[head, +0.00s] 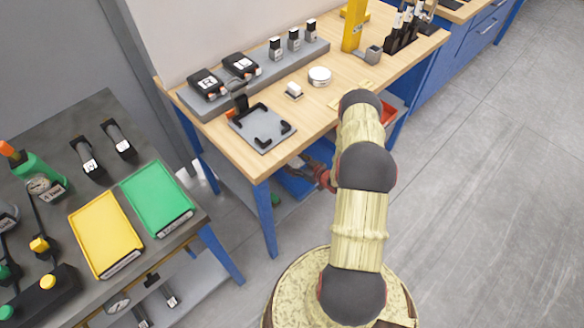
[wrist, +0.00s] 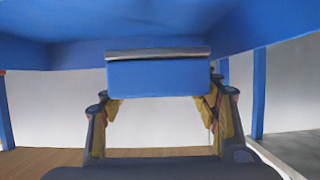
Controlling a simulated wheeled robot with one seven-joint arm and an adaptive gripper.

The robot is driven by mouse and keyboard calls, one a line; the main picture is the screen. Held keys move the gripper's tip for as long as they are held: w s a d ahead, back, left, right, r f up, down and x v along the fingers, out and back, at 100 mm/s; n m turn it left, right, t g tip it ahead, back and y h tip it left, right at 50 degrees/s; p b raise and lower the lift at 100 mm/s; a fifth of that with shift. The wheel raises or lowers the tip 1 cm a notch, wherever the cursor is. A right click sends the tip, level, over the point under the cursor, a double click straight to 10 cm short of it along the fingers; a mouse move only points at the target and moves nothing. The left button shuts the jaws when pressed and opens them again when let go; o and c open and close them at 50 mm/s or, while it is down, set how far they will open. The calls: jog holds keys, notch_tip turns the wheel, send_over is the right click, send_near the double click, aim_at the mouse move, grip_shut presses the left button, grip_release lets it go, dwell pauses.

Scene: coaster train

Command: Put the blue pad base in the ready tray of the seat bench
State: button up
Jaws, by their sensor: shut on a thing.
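My gripper (wrist: 160,95) is shut on a blue block with a grey upper edge (wrist: 158,78), which looks like the blue pad base. Its yellow-padded fingers are on both sides of the block in the wrist view. In the head view my gripper (head: 318,174) is low beside the wooden bench, below its top and partly hidden by my arm. The block cannot be made out for certain there. A green tray (head: 157,197) and a yellow tray (head: 104,234) lie on the grey bench at the left. Their labels are too small to read, so I cannot tell which is the ready tray.
The wooden bench (head: 330,100) carries a grey fixture with black corners (head: 262,128), a white round tin (head: 319,76) and several black parts. Blue bench surfaces (wrist: 60,25) hang close above my gripper, with a blue leg (wrist: 259,95) at the right. Open floor (head: 490,170) lies at the right.

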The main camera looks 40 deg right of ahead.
aim_at(292, 164)
jog(key=shift+w+d+f+b, duration=0.2)
jog(key=shift+w+f+b, duration=0.05)
jog(key=shift+w+f, duration=0.3)
jog(key=shift+w+d+f+b, duration=0.25)
jog(key=shift+w+f, duration=0.15)
jog(key=shift+f, duration=0.1)
jog(key=shift+f+b, duration=0.55)
jog(key=shift+f, duration=1)
jog(key=shift+f, duration=0.15)
jog(key=o, duration=1.4)
jog(key=shift+r, duration=0.2)
jog(key=p+v, duration=0.3)
jog(key=v, duration=0.7)
jog(key=shift+s+p, duration=0.15)
jog(key=shift+p, duration=0.2)
jog(key=shift+v, duration=0.85)
